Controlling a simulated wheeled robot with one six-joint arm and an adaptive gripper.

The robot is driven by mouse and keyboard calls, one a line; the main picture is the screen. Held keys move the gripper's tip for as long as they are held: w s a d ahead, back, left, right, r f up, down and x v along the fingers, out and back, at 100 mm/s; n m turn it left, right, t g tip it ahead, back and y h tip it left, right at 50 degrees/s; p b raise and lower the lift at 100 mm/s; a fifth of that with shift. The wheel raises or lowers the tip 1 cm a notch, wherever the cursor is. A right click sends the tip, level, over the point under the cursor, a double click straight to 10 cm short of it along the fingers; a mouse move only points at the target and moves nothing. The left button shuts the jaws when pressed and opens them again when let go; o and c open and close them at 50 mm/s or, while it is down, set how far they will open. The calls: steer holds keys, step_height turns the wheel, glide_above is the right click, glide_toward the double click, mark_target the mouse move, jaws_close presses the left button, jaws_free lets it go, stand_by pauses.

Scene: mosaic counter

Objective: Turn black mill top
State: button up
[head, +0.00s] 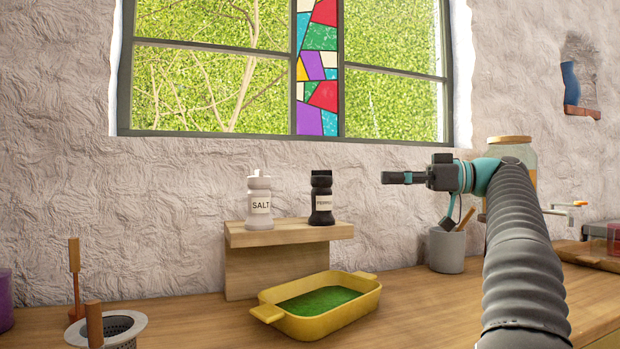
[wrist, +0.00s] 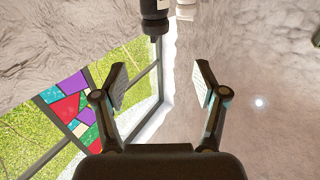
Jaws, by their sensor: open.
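The black mill (head: 321,203), with a white label, stands upright on a small wooden shelf (head: 290,233) in the head view. Its dark top (head: 321,179) is uncovered. In the wrist view the black mill (wrist: 154,14) shows at the top edge, partly cut off, beyond my fingers. My gripper (head: 390,177) is to the right of the mill in the head view, at about the height of its top and apart from it. In the wrist view my gripper (wrist: 160,84) has its two fingers spread wide with nothing between them.
A white salt mill (head: 259,207) stands left of the black one. A yellow dish (head: 330,318) with green contents sits in front of the shelf. A grey utensil cup (head: 446,250) and a lidded jar (head: 513,155) are at right. A strainer (head: 108,330) is at left.

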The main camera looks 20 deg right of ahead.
mark_target(322, 175)
steer(key=b+x, duration=0.1)
steer(key=x, duration=1.3)
steer(key=shift+w, duration=0.25)
steer(key=shift+d, duration=0.1)
steer(key=c, duration=1.2)
